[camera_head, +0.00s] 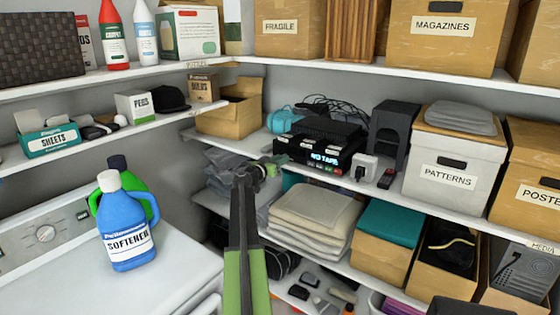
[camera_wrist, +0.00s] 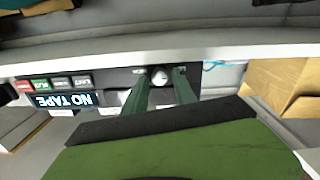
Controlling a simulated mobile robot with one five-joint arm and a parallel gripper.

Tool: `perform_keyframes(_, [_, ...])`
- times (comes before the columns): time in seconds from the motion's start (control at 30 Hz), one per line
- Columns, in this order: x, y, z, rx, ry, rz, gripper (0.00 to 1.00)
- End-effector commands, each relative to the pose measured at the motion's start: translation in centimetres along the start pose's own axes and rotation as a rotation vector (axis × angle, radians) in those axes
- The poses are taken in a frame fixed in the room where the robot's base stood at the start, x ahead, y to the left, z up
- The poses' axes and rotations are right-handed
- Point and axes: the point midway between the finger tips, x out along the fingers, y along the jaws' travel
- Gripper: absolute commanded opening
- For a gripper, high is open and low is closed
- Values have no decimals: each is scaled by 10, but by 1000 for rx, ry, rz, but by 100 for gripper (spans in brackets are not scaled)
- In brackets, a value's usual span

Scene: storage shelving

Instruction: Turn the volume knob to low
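The black tape player (camera_head: 318,150) stands on the middle shelf, its lit display reading "NO TAPE". In the wrist view its front (camera_wrist: 110,82) shows the display and several coloured buttons. A small round silver knob (camera_wrist: 160,77) is on this front. My gripper (camera_wrist: 159,72) is open, with one finger on each side of the knob and a visible gap to it. Whether the fingertips reach past the knob's face is hard to tell. In the head view my gripper (camera_head: 264,169) is at the player's left end, and the knob is hidden there.
A white shelf edge (camera_wrist: 160,50) runs close beside the player front in the wrist view. A cardboard box (camera_head: 230,110) stands left of the player. A white plug adapter (camera_head: 364,167) and a grey speaker (camera_head: 390,130) stand to its right. Folded towels (camera_head: 315,215) lie on the shelf below.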

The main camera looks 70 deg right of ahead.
Motion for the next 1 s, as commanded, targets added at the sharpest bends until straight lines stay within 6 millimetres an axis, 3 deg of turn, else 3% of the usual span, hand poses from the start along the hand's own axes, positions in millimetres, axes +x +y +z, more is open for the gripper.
perform_keyframes(0.33, [0, 0, 0, 1, 0, 0, 43])
perform_keyframes(0.47, [-12, 1, 0, 1, 0, -1, 43])
perform_keyframes(1.0, [-151, 2, 0, 1, 0, -2, 43])
